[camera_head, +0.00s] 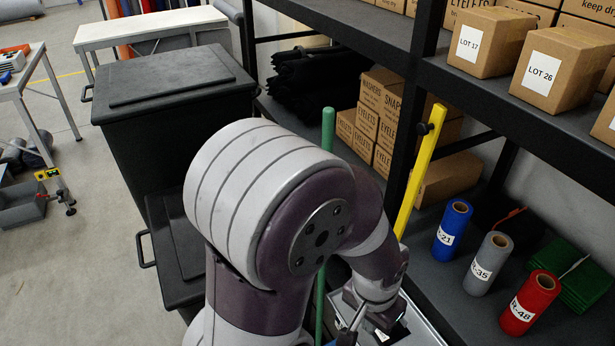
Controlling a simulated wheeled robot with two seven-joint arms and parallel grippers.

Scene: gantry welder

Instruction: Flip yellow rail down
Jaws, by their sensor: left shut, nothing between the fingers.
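The yellow rail (417,172) stands nearly upright and slightly tilted in front of the dark shelving, with a black knob near its top. Its lower part is hidden behind my arm. My left arm fills the middle of the view and bends down on its right side. My left gripper (352,328) shows small at the bottom, below and to the left of the rail. It is shut with nothing held, and apart from the visible part of the rail. My right gripper is not in view.
A green pole (327,140) stands left of the rail. Blue (452,230), grey (487,265) and red (530,303) rolls stand on the lower shelf at right. Cartons (488,40) fill the shelves.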

